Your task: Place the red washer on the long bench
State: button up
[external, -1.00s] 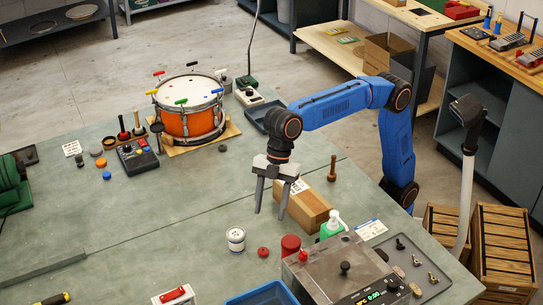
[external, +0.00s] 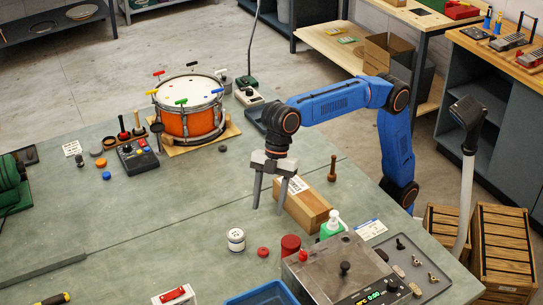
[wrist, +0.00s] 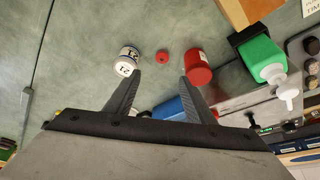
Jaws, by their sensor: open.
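The red washer (external: 263,252) is a small red disc lying flat on the long grey-green bench (external: 130,225). It sits between a white tin and a red cylinder. In the wrist view the red washer (wrist: 162,56) shows beyond my fingertips, in line with the gap between them. My gripper (external: 268,208) is open and empty, pointing down above the bench, up and behind the washer in the external view. Its fingers (wrist: 160,77) show apart in the wrist view, with nothing between them.
The white tin (external: 235,239) stands left of the washer and the red cylinder (external: 290,246) right of it. A cardboard box (external: 307,207) lies close to my gripper. A grey machine (external: 335,265) and a blue bin (external: 262,294) are nearer the front. The bench's left middle is clear.

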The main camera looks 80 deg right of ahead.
send_near(263, 250)
jog(key=shift+a+x, duration=0.2)
jog(key=shift+x, duration=3.6)
jog(key=shift+d, duration=0.1)
jog(key=c, duration=1.2)
jog(key=shift+c, duration=0.2)
